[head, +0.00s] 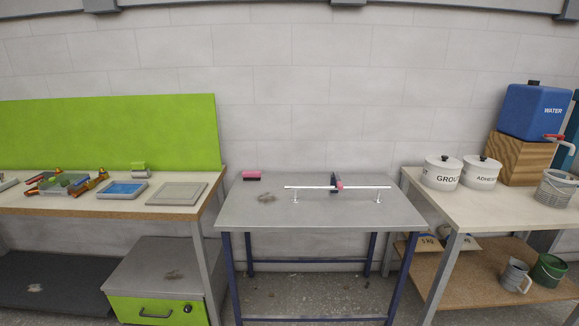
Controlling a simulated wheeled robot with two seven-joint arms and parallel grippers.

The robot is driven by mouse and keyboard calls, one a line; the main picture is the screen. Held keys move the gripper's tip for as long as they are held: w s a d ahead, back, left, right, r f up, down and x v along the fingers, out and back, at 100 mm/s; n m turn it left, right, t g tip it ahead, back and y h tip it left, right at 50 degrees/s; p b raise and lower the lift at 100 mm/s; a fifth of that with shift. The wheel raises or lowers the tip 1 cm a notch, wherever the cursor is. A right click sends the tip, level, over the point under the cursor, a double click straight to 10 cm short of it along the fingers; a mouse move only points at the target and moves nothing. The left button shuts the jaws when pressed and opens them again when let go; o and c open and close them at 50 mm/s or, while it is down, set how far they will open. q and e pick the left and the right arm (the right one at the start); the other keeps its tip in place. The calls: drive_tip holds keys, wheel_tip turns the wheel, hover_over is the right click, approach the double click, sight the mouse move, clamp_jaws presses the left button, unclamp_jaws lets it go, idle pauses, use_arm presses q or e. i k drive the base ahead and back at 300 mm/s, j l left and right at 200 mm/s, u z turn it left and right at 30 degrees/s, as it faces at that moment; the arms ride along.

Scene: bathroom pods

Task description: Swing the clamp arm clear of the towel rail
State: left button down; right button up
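The towel rail (308,187) is a thin white bar on two short posts, standing on the grey middle table (258,212). A small dark clamp with a reddish-pink part (337,184) sits at the middle of the rail. Its dark upright piece rises just above the bar. From this distance I cannot tell whether the clamp arm lies across the rail or stands away from it. Neither of my grippers is in view.
A pink and black block (251,176) lies at the table's back left. The left bench holds tools, a blue tray (123,189) and a grey panel (177,194). The right bench holds two white pots (441,172) and a blue water container (533,112). The table's front is clear.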

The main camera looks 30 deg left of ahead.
sight(340, 186)
drive_tip(key=i+j+u, duration=0.6)
drive_tip(key=i+j, duration=0.1)
drive_tip(key=j, duration=0.3)
drive_tip(key=i+j+u, duration=0.1)
drive_tip(key=j, duration=0.3)
drive_tip(key=i+j, duration=0.15)
drive_tip(key=j, duration=0.3)
drive_tip(key=i+j+u, duration=0.15)
drive_tip(key=j, duration=0.25)
drive_tip(key=i+j, duration=0.1)
drive_tip(key=j, duration=0.3)
